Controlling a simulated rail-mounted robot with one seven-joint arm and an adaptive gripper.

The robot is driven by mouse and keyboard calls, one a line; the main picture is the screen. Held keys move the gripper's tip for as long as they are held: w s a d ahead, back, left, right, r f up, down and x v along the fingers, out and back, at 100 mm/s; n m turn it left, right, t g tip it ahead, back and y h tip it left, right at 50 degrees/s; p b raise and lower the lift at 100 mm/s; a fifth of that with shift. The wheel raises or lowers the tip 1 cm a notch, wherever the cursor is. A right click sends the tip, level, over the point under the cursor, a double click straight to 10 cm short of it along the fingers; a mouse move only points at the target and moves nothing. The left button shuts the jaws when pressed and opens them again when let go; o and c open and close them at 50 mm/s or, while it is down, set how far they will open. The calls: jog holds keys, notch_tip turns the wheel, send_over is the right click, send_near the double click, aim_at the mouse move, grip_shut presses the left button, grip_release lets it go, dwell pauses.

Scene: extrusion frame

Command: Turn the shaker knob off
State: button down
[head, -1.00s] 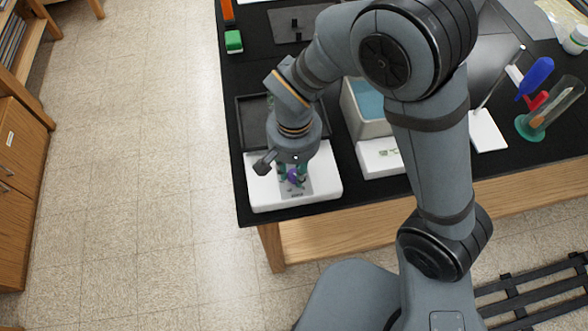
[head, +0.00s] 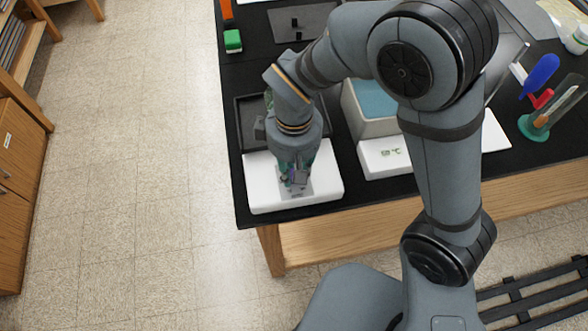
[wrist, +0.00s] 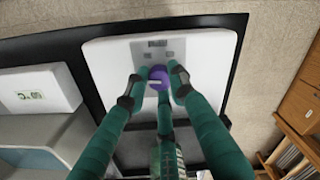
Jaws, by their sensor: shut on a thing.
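The shaker (head: 326,182) is a white flat box at the near left corner of the black bench, with a grey panel on its front. The wrist view shows its white top (wrist: 108,70) and grey panel. The purple knob (wrist: 159,75) with a pale pointer line sits on the panel. My gripper (head: 294,181) is right over the panel, its green fingers pointing down. In the wrist view, the fingers of my gripper (wrist: 154,87) are closed around the knob. In the head view the fingers mostly hide the knob.
A dark tray (head: 246,122) lies behind the knob panel on the shaker side. To the right stands a water bath (head: 374,100) with a white front unit (head: 385,158). A green block (head: 233,41) sits farther back. The bench edge is close in front.

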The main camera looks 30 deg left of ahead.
jog(key=shift+n, duration=0.6)
jog(key=c, duration=1.5)
grip_release()
jog(key=shift+o, duration=0.2)
notch_tip(320, 180, up, 12)
notch_tip(320, 180, down, 12)
jog(key=shift+f, duration=0.1)
